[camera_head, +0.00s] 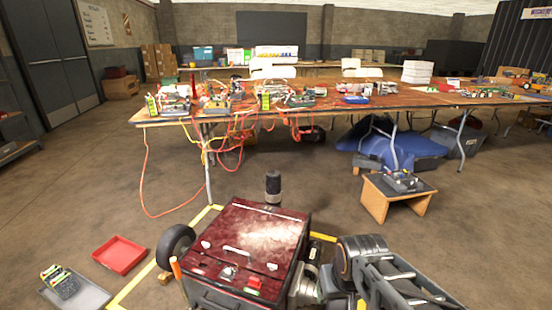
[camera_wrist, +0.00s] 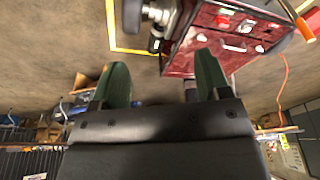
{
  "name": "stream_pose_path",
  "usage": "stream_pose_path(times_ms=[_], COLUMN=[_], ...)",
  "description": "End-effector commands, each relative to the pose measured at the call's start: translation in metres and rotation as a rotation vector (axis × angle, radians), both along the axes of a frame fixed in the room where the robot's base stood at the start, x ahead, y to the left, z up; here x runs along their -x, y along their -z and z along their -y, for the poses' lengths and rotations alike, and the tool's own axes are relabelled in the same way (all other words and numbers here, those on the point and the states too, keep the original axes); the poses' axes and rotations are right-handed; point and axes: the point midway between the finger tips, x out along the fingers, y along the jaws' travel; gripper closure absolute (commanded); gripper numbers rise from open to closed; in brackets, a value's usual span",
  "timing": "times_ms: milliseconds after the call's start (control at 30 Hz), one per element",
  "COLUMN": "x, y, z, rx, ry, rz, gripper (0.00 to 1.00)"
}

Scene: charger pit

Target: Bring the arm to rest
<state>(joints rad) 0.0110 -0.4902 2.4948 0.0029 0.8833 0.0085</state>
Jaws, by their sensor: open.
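My arm (camera_head: 375,268) shows at the bottom right of the head view, bent and low beside the dark red box-shaped body. Its far end runs toward the lower picture edge, and I cannot make out the fingers there. In the wrist view my gripper (camera_wrist: 161,78) has two green fingers standing well apart, with nothing between them. The fingers point toward the dark red box and the floor. No object touches the fingers.
A long wooden table (camera_head: 330,113) with devices and hanging orange cables stands ahead. A small wooden stool (camera_head: 385,205) bearing a device stands at the right. A red tray (camera_head: 119,255) and a grey tray (camera_head: 93,290) lie at lower left. Floor between is mostly clear.

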Motion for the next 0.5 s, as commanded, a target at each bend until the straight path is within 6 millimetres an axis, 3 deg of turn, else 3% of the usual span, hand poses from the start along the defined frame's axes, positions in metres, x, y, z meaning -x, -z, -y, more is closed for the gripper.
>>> stream_pose_path(times_ms=[33, 267, 500], x=[-0.002, -0.012, -0.026], y=[-0.026, -0.113, -0.222], z=[0.001, 0.005, 0.013], rx=[0.000, -0.003, -0.005], ry=[0.006, 0.043, 0.089], rz=[0.008, 0.055, 0.117], gripper=[0.30, 0.30, 0.30])
